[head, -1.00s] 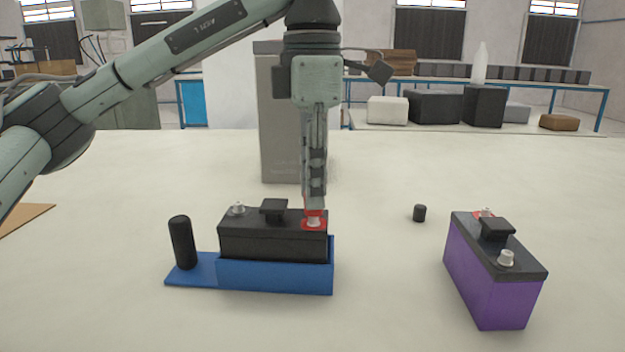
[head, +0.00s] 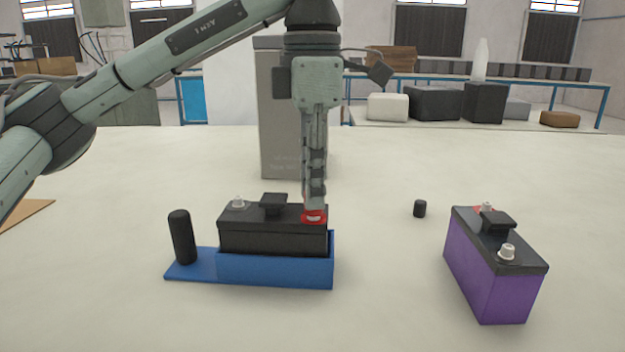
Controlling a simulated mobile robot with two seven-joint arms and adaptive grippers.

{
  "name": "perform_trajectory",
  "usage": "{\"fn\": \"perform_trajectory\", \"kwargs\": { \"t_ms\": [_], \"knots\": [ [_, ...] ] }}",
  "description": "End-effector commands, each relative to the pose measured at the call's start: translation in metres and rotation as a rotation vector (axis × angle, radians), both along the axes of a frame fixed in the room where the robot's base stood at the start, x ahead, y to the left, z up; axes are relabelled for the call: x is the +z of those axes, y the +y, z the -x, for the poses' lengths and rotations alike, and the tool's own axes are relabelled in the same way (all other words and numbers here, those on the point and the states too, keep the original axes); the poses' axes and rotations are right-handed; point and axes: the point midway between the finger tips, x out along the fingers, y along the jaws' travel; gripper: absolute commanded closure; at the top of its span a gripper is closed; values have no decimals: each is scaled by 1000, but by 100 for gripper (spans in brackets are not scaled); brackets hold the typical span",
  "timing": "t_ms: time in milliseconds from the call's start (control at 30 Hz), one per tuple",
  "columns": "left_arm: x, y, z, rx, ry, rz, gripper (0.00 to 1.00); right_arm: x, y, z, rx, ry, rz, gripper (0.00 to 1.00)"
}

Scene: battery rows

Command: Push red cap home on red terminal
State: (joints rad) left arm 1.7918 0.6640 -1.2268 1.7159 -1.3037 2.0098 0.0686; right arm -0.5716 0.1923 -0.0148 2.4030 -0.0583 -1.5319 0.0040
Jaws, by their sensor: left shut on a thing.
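A black battery (head: 272,235) sits upright in a blue tray (head: 275,272). It has a bare silver terminal (head: 238,202) at the left of its top and a black handle in the middle. The red cap (head: 314,217) is at the right end of the top, down over the red terminal, which it hides. My left gripper (head: 314,206) points straight down and is shut on the red cap. Whether the cap is fully seated cannot be told. My right gripper is not in view.
A purple battery (head: 492,270) stands at the right with two terminals, one with red at its base. A small black cap (head: 420,208) stands on the table between the batteries. A black post (head: 182,238) rises from the tray's left end. A grey box (head: 285,150) stands behind my gripper.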

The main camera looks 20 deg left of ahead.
Motion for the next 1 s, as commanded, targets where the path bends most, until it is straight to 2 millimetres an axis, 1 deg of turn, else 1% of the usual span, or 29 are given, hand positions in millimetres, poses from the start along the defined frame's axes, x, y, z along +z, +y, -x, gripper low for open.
{"fn": "perform_trajectory", "kwargs": {
  "t_ms": [600, 867, 900, 1000],
  "knots": [
    [-9, 0, 0, 0, 0, 0, 92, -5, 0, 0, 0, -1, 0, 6],
    [-8, 0, 0, 0, 1, 0, 92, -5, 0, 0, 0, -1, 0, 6],
    [-8, 0, 0, 0, 1, 0, 74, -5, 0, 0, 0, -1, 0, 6],
    [-8, 0, 0, 0, 1, 0, 62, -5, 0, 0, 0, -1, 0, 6]
  ]
}}
